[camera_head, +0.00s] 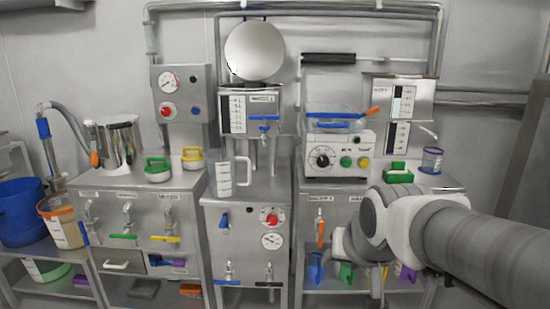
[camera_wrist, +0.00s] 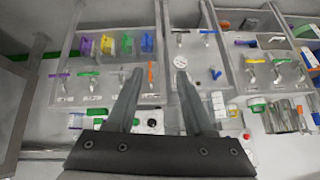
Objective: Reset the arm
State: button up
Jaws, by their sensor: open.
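My arm (camera_head: 480,250) reaches in from the right of the head view, bent in front of the right-hand cabinet. My gripper (camera_wrist: 159,75) shows in the wrist view with its two dark fingers spread apart and nothing between them. The fingers point toward the cabinet fronts, which appear turned around in this view. In the head view my gripper's fingertips cannot be made out clearly. The arm hides part of the right cabinet's front and the shelf under it.
Steel cabinets with valves (camera_head: 130,215) line the wall. A blue bucket (camera_head: 22,215) stands at left.

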jog(key=s+d+f+n+g, duration=0.1)
jog(key=s+d+g, duration=0.1)
jog(key=s, duration=1)
notch_tip(320, 180, up, 28)
jog(key=p, duration=2.8)
jog(key=shift+s+d, duration=0.2)
jog(key=shift+s, duration=0.2)
